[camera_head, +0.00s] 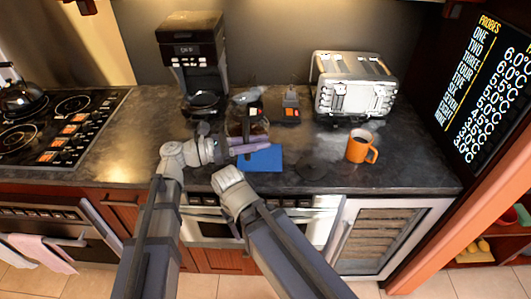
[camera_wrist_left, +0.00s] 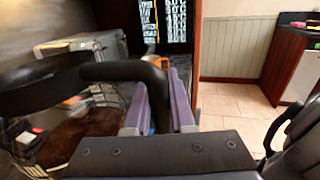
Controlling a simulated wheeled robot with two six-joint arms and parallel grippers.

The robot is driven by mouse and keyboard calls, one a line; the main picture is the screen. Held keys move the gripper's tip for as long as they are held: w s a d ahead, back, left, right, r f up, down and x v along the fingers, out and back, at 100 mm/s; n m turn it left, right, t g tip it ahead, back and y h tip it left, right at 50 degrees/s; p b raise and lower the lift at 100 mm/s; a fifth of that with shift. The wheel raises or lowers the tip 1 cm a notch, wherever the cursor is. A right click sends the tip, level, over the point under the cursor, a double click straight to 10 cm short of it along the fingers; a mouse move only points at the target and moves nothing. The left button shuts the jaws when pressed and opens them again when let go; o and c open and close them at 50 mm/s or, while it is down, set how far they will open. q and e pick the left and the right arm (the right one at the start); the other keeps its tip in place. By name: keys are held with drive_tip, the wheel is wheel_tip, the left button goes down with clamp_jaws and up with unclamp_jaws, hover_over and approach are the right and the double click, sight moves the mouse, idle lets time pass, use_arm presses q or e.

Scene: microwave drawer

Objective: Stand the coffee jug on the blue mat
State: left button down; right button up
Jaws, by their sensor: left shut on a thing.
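The coffee jug (camera_head: 260,127) is clear with dark coffee inside and a black handle. In the head view it is just behind the blue mat (camera_head: 262,161), partly hidden by my left gripper. My left gripper (camera_head: 250,146) reaches in from the left and is shut on the jug's handle. In the left wrist view the black handle (camera_wrist_left: 125,71) crosses the lilac fingers, and the coffee shows at left. The jug looks about upright; I cannot tell if it touches the counter. My right arm ends near the counter's front edge, with no fingers visible.
A black coffee maker (camera_head: 190,45) stands at back left and a metal toaster (camera_head: 353,88) at back right. An orange mug (camera_head: 357,150) is right of the mat. A dark round item (camera_head: 312,170) lies between them. A small orange-and-black item (camera_head: 291,108) stands behind.

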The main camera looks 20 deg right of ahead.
use_arm(q)
drive_tip(key=d, duration=0.1)
drive_tip(key=d+f+m+g, duration=0.1)
drive_tip(key=d, duration=0.1)
drive_tip(key=shift+f+b, duration=0.2)
drive_tip(key=shift+b, duration=0.1)
use_arm(e)
drive_tip(key=shift+f, duration=0.75)
use_arm(q)
drive_tip(key=shift+f+g, duration=0.15)
drive_tip(key=shift+g, duration=0.15)
use_arm(e)
drive_tip(key=shift+f, duration=0.2)
use_arm(q)
drive_tip(key=shift+f+b, duration=2.45)
drive_tip(key=shift+b, duration=0.2)
use_arm(e)
drive_tip(key=shift+f, duration=2.45)
use_arm(q)
drive_tip(key=shift+f+b, duration=0.35)
use_arm(e)
drive_tip(key=shift+f, duration=0.35)
use_arm(q)
drive_tip(key=c, duration=0.7)
unclamp_jaws()
drive_tip(key=shift+a, duration=0.1)
